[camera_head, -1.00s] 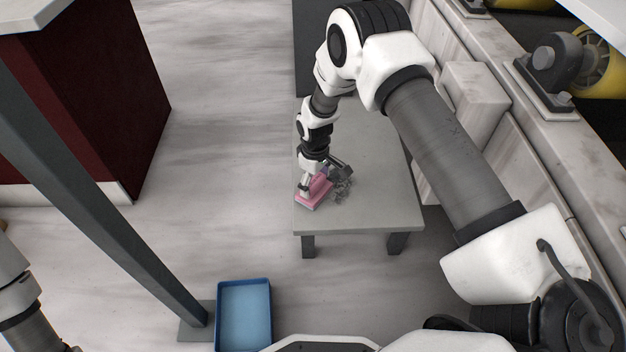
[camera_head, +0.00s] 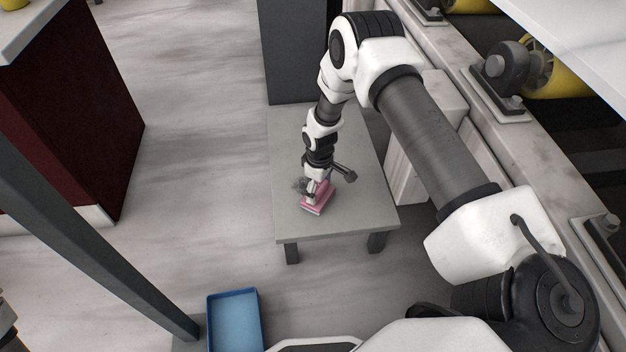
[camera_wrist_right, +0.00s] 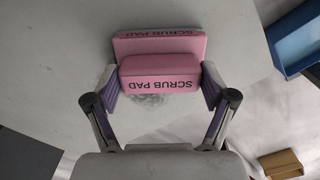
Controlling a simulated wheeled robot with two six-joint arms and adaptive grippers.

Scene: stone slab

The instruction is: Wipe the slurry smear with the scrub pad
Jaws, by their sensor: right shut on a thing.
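The pink scrub pad (camera_head: 315,203) is on the grey slab-topped table (camera_head: 345,215), near its front edge. My right gripper (camera_head: 318,189) is shut on it. In the right wrist view, the two fingers grip the sides of the pad's raised handle block (camera_wrist_right: 160,66), and "SCRUB PAD" lettering shows. The slurry smear (camera_head: 299,186) is a small dark grey patch just left of the pad in the head view. It also shows as a faint grey patch (camera_wrist_right: 150,99) at the handle's near side in the right wrist view. The gripper and pad hide some of the surface. My left gripper is out of view.
A blue tray (camera_head: 259,320) is on the floor in front of the table. A slanted dark post (camera_head: 120,265) is at left, and a dark red cabinet (camera_head: 60,130) behind it. Stone blocks and machinery (camera_head: 505,75) line the right. The table's right side is clear.

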